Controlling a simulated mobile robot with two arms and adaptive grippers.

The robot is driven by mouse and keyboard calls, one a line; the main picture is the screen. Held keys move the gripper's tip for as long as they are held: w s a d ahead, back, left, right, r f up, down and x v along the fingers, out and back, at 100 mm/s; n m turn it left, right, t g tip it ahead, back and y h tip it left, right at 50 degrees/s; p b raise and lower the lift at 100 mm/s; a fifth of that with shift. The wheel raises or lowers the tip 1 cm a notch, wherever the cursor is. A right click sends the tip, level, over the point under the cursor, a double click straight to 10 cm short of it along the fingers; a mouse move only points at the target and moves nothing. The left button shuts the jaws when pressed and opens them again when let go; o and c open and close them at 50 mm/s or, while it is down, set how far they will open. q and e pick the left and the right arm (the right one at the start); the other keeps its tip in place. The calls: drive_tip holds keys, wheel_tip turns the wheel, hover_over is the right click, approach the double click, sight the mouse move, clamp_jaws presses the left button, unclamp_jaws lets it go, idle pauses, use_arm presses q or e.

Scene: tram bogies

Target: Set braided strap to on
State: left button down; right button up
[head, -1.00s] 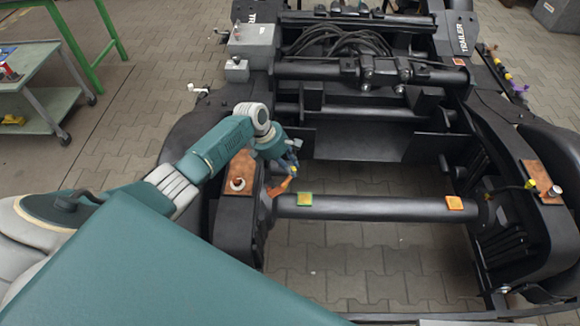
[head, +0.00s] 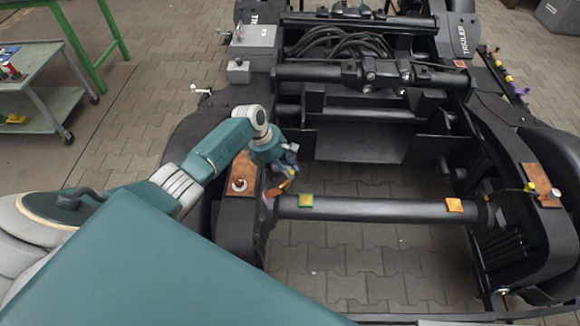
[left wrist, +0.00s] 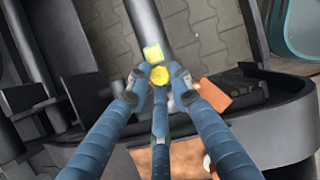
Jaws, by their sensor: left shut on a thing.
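My left gripper (head: 288,172) is at the inner side of the left frame beam, just above the left end of the black cross tube (head: 375,209). In the left wrist view its fingers (left wrist: 158,86) are closed around a round yellow end piece (left wrist: 160,76). I take this to be part of the braided strap; the braid itself is hidden by the fingers. An orange part (head: 277,189) sits just below the gripper, and also shows right of the fingers in the wrist view (left wrist: 214,94). A green-yellow square (head: 305,201) marks the tube close by.
A copper plate (head: 240,176) with a bolt lies on the left beam beside my arm. Another copper plate (head: 540,182) is on the right beam, with a yellow piece (head: 529,186) beside it. An orange square (head: 453,205) marks the tube's right end. Open floor shows below the tube.

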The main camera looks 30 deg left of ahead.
use_arm(q)
drive_tip(key=s+a+m+g+b, duration=0.2)
drive_tip(key=s+a+m, duration=0.2)
drive_tip(key=a+m, duration=0.1)
drive_tip(key=shift+s+f+m+g+h, duration=0.3)
drive_tip(key=shift+s+m+h, duration=0.1)
drive_tip(key=shift+m, duration=0.4)
drive_tip(key=shift+a, duration=0.15)
drive_tip(key=c, duration=1.6)
unclamp_jaws()
drive_tip(key=shift+c, duration=0.2)
drive_tip(key=shift+o, duration=0.3)
drive_tip(key=shift+r, duration=0.15)
drive_tip(key=shift+w+a, duration=0.1)
drive_tip(key=v, duration=1.2)
